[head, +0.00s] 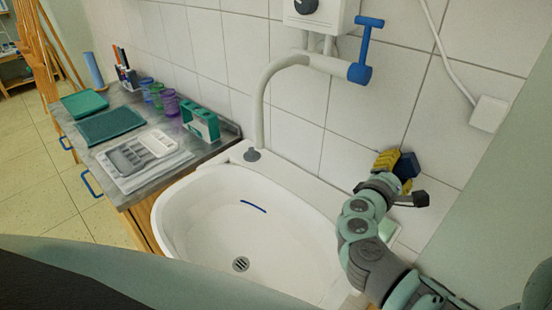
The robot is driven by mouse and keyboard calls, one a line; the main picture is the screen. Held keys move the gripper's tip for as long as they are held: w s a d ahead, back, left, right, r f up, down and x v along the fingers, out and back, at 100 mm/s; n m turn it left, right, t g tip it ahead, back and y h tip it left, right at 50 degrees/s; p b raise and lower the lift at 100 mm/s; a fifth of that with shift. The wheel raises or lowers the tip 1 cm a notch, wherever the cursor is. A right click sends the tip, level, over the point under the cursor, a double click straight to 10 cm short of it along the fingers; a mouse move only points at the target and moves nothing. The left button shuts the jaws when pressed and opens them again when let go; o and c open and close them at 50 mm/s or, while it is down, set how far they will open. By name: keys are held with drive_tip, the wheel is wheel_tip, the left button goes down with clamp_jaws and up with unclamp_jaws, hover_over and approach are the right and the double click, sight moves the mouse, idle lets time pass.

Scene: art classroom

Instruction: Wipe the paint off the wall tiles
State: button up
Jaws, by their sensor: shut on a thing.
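White wall tiles (290,85) rise behind the sink. No paint shows clearly on their visible part; the patch behind my gripper is hidden. My gripper (399,178) is at the right, beyond the sink's back right rim and close to the tiles. It is shut on a small yellow and dark blue block, apparently a sponge (384,160). I cannot tell whether the block touches the wall. My arm hides part of the sink's right side.
The white sink (190,225) has a short dark blue curved streak (253,206) inside. A bent tap pipe (262,95) with a blue lever (366,50) stands above it. The left counter (133,192) holds trays, cups and a green box. A cable and wall box (489,113) are at right.

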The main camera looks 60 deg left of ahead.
sight(414, 177)
drive_tip(key=shift+s+a+f+b, duration=0.1)
drive_tip(key=shift+s+a+b, duration=0.2)
drive_tip(key=shift+a, duration=0.45)
drive_tip(key=shift+s+a+b, duration=0.1)
drive_tip(key=shift+a+b, duration=0.25)
drive_tip(key=shift+a, duration=0.35)
drive_tip(key=shift+s+a+b, duration=0.25)
drive_tip(key=shift+a+b, duration=0.2)
drive_tip(key=shift+a, duration=0.6)
drive_tip(key=shift+s+a+b, duration=0.25)
drive_tip(key=shift+a+b, duration=0.2)
drive_tip(key=shift+a, duration=0.55)
drive_tip(key=shift+w+d+r, duration=0.1)
drive_tip(key=shift+w+r, duration=0.05)
drive_tip(key=shift+r, duration=0.4)
drive_tip(key=shift+w+d+f+p, duration=0.1)
drive_tip(key=shift+w+d+p, duration=0.1)
drive_tip(key=shift+d, duration=0.55)
drive_tip(key=shift+w+d+r+p, duration=0.1)
drive_tip(key=shift+w+d+p, duration=0.1)
drive_tip(key=shift+d, duration=0.6)
drive_tip(key=shift+w+d+f+p, duration=0.1)
drive_tip(key=shift+w+d+p, duration=0.1)
drive_tip(key=shift+d, duration=0.55)
drive_tip(key=shift+w+d, duration=0.2)
drive_tip(key=shift+d, duration=0.8)
drive_tip(key=shift+w+d, duration=0.2)
drive_tip(key=shift+d, duration=0.8)
drive_tip(key=shift+w+d, duration=0.2)
drive_tip(key=shift+d, duration=0.8)
